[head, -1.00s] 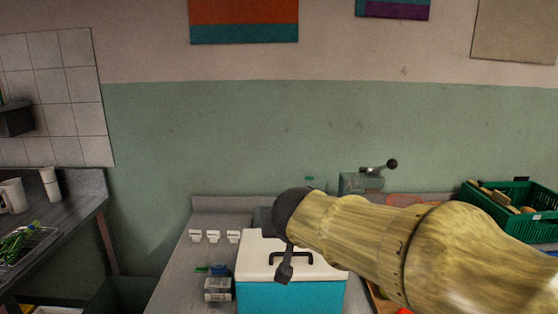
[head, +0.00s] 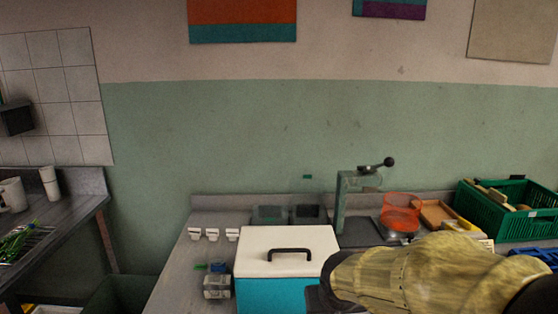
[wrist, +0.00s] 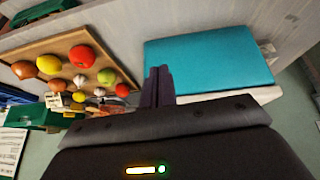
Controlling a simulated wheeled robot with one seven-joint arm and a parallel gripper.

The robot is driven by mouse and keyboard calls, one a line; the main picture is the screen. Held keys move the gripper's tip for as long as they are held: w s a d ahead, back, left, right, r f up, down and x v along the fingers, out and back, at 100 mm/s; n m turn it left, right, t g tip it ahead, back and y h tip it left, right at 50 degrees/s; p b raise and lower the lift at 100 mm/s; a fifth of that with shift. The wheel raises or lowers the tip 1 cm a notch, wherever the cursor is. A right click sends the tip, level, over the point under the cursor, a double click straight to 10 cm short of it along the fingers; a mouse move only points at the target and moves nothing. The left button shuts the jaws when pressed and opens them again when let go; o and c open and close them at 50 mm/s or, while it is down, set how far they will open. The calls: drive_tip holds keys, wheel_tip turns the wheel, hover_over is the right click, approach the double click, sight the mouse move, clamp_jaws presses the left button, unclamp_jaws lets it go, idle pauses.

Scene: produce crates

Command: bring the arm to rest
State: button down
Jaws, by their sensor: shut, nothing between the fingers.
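My arm (head: 425,275) shows at the lower right of the head view, with its dark wrist end beside the right side of the cool box. The fingers lie below the picture there. In the wrist view my gripper (wrist: 158,86) shows its two dark fingers together, shut and empty. The cool box has a white lid (head: 270,245) and a turquoise body (head: 272,297). Its turquoise side also shows in the wrist view (wrist: 208,62), just right of the fingers; I cannot tell whether they touch it.
A wooden board (wrist: 122,78) with several fruits and vegetables lies left of the fingers in the wrist view. Small white labelled pieces (head: 213,234) stand left.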

drive_tip(key=s+d+f+g, duration=0.3)
drive_tip(key=s+d+f, duration=0.2)
drive_tip(key=s+f, duration=0.3)
drive_tip(key=w+p+v, duration=0.1)
drive_tip(key=p+v, duration=1.1)
drive_tip(key=shift+w+r+m, duration=0.15)
drive_tip(key=shift+w+m, duration=0.15)
drive_tip(key=shift+w, duration=0.05)
drive_tip(key=shift+d, duration=0.1)
